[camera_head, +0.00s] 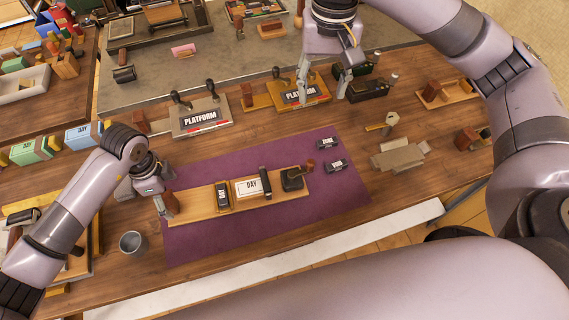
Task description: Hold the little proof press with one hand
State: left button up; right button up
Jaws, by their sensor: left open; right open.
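What looks like the little proof press (206,209) is a long wooden bed lying on the purple mat (300,226). On the bed are a white card marked DAY (249,187), a black bar beside it, a small dark labelled block (222,196), and a black part with a reddish-brown knob (292,180) at the right end. My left gripper (165,210) is open at the bed's left end, beside a brown handle-like piece; I cannot tell whether they touch. My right gripper (321,94) is open above the far part of the table, by a yellow PLATFORM plate (284,97), away from the press.
Two small dark labelled blocks (336,165) lie on the mat's right side. A grey cup (132,243) stands left of the mat. A grey PLATFORM plate (200,118) is behind it. A pale wooden piece (400,154) lies to the right. The mat's front area is clear.

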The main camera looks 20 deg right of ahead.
pick_arm(q)
notch_tip(320, 180, up, 12)
dwell(0.6)
